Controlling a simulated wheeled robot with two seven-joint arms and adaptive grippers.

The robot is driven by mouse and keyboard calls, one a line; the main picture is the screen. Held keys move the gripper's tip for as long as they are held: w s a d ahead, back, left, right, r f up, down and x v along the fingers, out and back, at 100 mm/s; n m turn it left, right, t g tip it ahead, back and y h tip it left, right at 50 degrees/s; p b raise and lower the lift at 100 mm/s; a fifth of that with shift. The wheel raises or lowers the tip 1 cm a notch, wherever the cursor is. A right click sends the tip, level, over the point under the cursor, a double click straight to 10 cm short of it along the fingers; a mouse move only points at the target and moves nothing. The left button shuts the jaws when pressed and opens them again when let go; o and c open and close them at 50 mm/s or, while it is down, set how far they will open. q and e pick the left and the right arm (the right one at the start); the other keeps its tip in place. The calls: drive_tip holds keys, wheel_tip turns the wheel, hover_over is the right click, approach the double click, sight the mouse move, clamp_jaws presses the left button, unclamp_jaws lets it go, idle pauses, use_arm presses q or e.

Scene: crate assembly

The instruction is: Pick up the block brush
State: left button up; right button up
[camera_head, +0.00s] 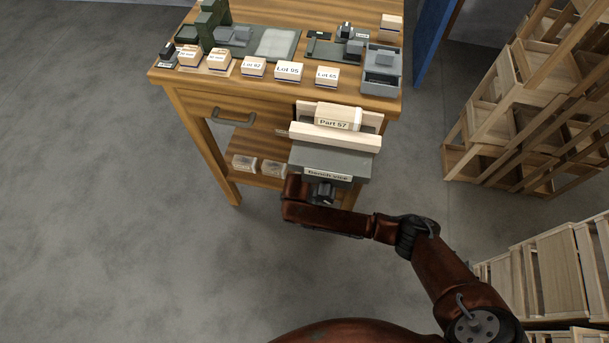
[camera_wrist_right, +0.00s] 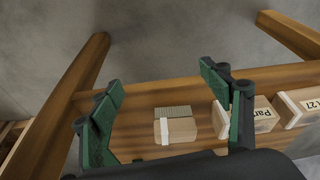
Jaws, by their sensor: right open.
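The block brush (camera_wrist_right: 178,131), a small wooden block with a pale band and a grey-green bristle side, lies on a wooden shelf in the right wrist view. My right gripper (camera_wrist_right: 163,92) is open, its green-padded fingers well apart. The brush appears between and beyond the fingers, with no visible contact. In the head view my right gripper (camera_head: 320,192) is at the front of the bench vice (camera_head: 331,160), low and partly covered by my arm. I cannot make out the brush in the head view. My left gripper is not in view.
Labelled boxes (camera_wrist_right: 262,117) sit right of the brush on the shelf, close to the right finger. The wooden workbench (camera_head: 190,98) has table legs around the lower shelf (camera_head: 240,180). The vice holds a block labelled Part 57 (camera_head: 337,112). Wooden crates stand at right.

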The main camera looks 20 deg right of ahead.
drive_tip(key=w+d+r, duration=0.1)
drive_tip(key=w, duration=0.2)
drive_tip(key=w+d+r+m+h+b, duration=0.1)
drive_tip(key=w, duration=0.2)
drive_tip(key=w+d+r+m, duration=0.1)
drive_tip(key=w+d, duration=0.1)
drive_tip(key=w, duration=0.1)
drive_tip(key=shift+w+d+r+t, duration=0.1)
drive_tip(key=shift+r+t, duration=0.3)
drive_tip(key=shift+w+d+f+b, duration=0.1)
drive_tip(key=shift+w+f+b, duration=0.05)
drive_tip(key=shift+f+b, duration=0.35)
drive_tip(key=shift+d+f+b, duration=0.25)
drive_tip(key=shift+f+b, duration=0.45)
drive_tip(key=shift+b+x, duration=1)
drive_tip(key=shift+x, duration=0.15)
drive_tip(key=shift+w+d+f+b, duration=0.1)
drive_tip(key=shift+d+f+b, duration=0.1)
drive_tip(key=shift+f+b, duration=0.2)
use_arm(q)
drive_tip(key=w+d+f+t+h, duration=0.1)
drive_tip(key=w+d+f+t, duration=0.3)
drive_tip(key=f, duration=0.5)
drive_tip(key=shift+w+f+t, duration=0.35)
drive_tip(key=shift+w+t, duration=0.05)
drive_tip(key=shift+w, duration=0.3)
use_arm(e)
drive_tip(key=shift+r, duration=0.1)
